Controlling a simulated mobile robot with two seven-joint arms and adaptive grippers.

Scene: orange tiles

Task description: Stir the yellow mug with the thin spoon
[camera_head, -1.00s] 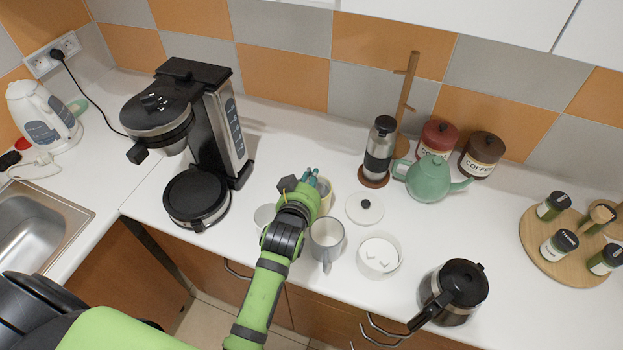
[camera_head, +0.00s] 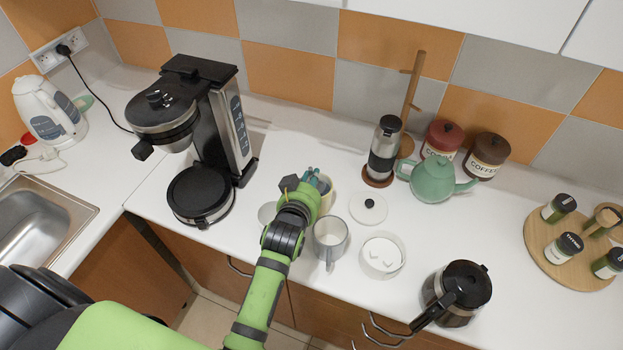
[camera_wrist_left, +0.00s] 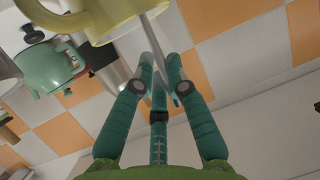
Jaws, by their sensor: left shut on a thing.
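My left gripper (camera_head: 312,180) is over the counter, in front of the yellow mug (camera_head: 329,196), and hides most of it in the head view. In the left wrist view, the yellow mug (camera_wrist_left: 105,18) shows at the top with its handle toward the left. The left gripper's fingers (camera_wrist_left: 162,75) are shut on the thin spoon (camera_wrist_left: 158,42), a slim grey shaft running up toward the mug. I cannot tell how far the spoon is inside the mug, as its lower end is hidden. My right gripper is not in view.
A grey mug (camera_head: 330,240) stands close to my left gripper, beside a white canister (camera_head: 382,257) and a white lid (camera_head: 368,208). A coffee maker (camera_head: 205,140) stands left, a glass carafe (camera_head: 455,295) right. A green teapot (camera_head: 434,180) is behind.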

